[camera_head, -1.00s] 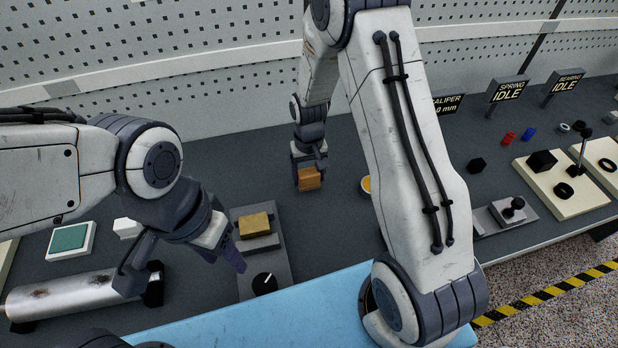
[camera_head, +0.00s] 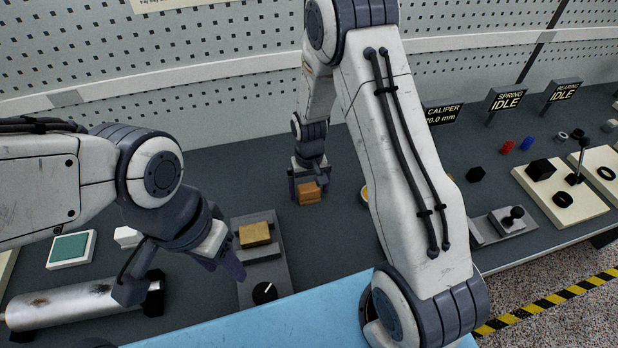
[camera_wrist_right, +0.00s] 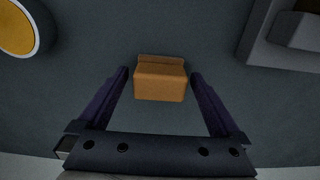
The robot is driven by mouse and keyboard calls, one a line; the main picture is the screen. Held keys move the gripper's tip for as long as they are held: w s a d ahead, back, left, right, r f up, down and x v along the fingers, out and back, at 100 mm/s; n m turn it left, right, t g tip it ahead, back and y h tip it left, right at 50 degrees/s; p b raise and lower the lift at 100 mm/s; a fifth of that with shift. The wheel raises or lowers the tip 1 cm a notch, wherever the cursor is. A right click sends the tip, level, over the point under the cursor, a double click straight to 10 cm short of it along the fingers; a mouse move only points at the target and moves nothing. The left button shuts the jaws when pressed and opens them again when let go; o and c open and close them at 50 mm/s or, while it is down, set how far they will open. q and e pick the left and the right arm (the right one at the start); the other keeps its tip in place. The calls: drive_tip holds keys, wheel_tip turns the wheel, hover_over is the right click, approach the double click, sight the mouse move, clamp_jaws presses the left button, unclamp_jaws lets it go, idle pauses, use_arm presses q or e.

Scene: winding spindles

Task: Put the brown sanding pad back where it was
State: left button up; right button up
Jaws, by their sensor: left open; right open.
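The brown sanding pad (camera_head: 310,192), an orange-brown block, is at the middle of the grey bench. In the right wrist view the pad (camera_wrist_right: 160,80) lies between the fingertips of my right gripper (camera_wrist_right: 160,88), with a gap on each side. The right gripper (camera_head: 308,188) is open around the pad and reaches down from above. My left gripper (camera_head: 232,252) is open and empty, beside the grey device (camera_head: 283,270) that carries a yellowish-brown block (camera_head: 255,234) and a black dial.
A yellow-topped round item (camera_wrist_right: 18,30) lies near the pad, partly behind my right arm in the head view. A metal cylinder (camera_head: 75,303) and a green-topped pad (camera_head: 70,247) are at left. A blue mat (camera_head: 260,318) lies in front. Bare bench surrounds the pad.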

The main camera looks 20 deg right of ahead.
sight(309, 188)
wheel_tip(309, 188, up, 12)
drive_tip(key=f+b, duration=0.1)
drive_tip(key=b, duration=0.1)
drive_tip(key=s+a+r+n, duration=0.4)
drive_tip(key=s+a+r, duration=0.3)
drive_tip(key=s+a, duration=0.35)
drive_tip(key=s+a+r+n+y, duration=0.1)
drive_tip(key=s+n, duration=0.3)
drive_tip(key=s, duration=1)
drive_tip(key=shift+s+a+r, duration=0.25)
drive_tip(key=shift+a+r, duration=0.1)
drive_tip(key=shift+r, duration=0.25)
drive_tip(key=shift+c, duration=0.3)
